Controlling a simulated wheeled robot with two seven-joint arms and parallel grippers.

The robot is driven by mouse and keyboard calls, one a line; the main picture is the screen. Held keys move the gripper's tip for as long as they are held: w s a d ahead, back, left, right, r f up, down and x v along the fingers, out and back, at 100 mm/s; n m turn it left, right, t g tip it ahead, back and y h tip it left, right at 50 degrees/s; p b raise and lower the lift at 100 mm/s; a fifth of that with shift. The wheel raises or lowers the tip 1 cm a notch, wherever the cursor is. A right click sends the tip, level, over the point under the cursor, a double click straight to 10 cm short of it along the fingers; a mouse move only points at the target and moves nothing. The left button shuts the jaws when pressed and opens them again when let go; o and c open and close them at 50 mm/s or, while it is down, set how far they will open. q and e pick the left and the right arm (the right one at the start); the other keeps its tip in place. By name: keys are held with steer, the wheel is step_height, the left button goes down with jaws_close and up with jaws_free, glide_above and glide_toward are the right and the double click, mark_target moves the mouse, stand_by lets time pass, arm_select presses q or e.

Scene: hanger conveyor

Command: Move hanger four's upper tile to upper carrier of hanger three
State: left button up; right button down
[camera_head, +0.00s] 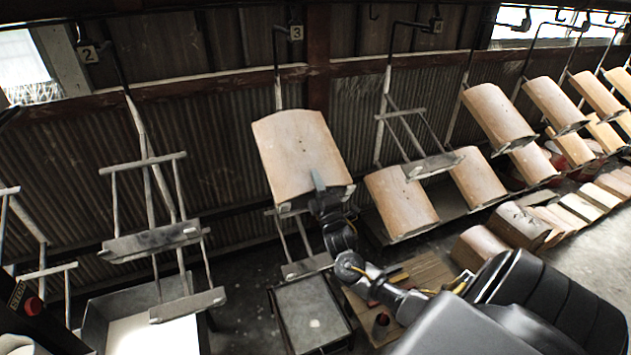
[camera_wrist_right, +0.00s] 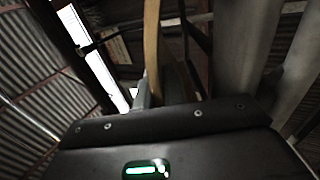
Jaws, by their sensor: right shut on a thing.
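A tan curved tile (camera_head: 300,155) is at the upper carrier of hanger three, under the number 3 sign (camera_head: 296,33). My right gripper (camera_head: 319,182) is shut on the tile's lower edge, one finger lying over its front face. In the right wrist view the tile (camera_wrist_right: 151,45) shows edge-on as a thin tan strip between the fingers. The tile hides most of the upper carrier, so I cannot tell whether it rests fully there. Hanger three's lower carrier (camera_head: 307,266) is empty. Hanger four's upper carrier (camera_head: 432,166) is empty. A tile (camera_head: 402,201) hangs below it. My left gripper is out of view.
Hanger two (camera_head: 150,242) at left has empty carriers. Loaded hangers with tiles (camera_head: 498,115) continue to the right. A dark-topped stand (camera_head: 312,313) is below hanger three, beside a wooden pallet (camera_head: 425,272). More tiles (camera_head: 520,226) stand on the floor at right.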

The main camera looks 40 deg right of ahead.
steer(key=shift+r, duration=0.25)
steer(key=c, duration=1.4)
jaws_free()
steer(key=shift+s, duration=0.1)
steer(key=shift+a+f, duration=0.1)
steer(key=shift+f, duration=0.35)
steer(key=b+v, duration=0.3)
steer(key=v, duration=0.7)
steer(key=shift+s+r+b, duration=0.2)
steer(key=shift+s+b, duration=0.1)
steer(key=shift+s, duration=0.05)
steer(key=shift+a, duration=0.15)
